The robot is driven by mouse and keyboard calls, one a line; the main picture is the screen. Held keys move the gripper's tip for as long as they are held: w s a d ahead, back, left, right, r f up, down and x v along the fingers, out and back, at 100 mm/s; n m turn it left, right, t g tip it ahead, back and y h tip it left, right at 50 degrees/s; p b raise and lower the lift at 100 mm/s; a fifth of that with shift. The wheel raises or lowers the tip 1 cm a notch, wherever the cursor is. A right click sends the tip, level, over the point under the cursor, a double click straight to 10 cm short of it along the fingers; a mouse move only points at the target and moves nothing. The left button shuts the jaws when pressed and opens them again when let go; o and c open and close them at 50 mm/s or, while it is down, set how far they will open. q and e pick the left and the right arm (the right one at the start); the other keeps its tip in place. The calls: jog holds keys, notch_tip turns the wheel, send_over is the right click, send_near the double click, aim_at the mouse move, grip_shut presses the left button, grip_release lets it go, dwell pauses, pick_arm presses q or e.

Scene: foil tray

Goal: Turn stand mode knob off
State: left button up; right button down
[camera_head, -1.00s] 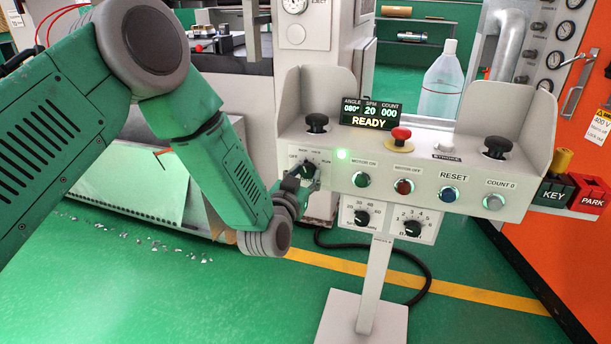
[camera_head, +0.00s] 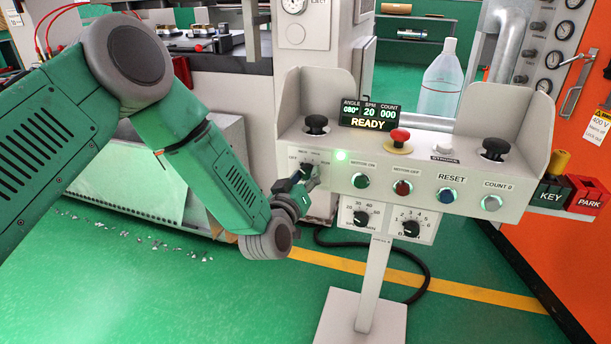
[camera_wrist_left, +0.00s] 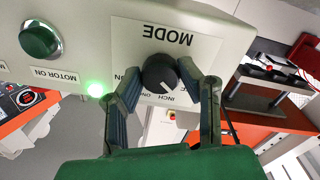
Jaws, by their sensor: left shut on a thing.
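The mode knob (camera_head: 306,170) is a black rotary knob at the left end of the pale grey control stand's panel (camera_head: 330,194). In the left wrist view the knob (camera_wrist_left: 160,72) sits below the upside-down MODE label. My left gripper (camera_head: 303,181) reaches it from the lower left. Its two fingers stand on either side of the knob, shut on it. A white pointer mark shows on the knob near the INCH label in the left wrist view. The fingers hide part of the dial's lettering. My right gripper is not in view.
The display (camera_head: 370,114) reads READY. A lit green lamp (camera_head: 340,155) is just right of the knob. The motor-on button (camera_head: 361,180), motor-off button (camera_head: 403,187) and red emergency button (camera_head: 399,137) lie further right. Black palm buttons stand at both ends.

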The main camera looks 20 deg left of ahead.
pick_arm(q)
jog(key=shift+f+n, duration=0.1)
jog(key=shift+n, duration=0.9)
jog(key=o, duration=1.1)
jog(key=s, duration=1.2)
jog(key=shift+a+f, duration=0.15)
jog(key=shift+a, duration=0.05)
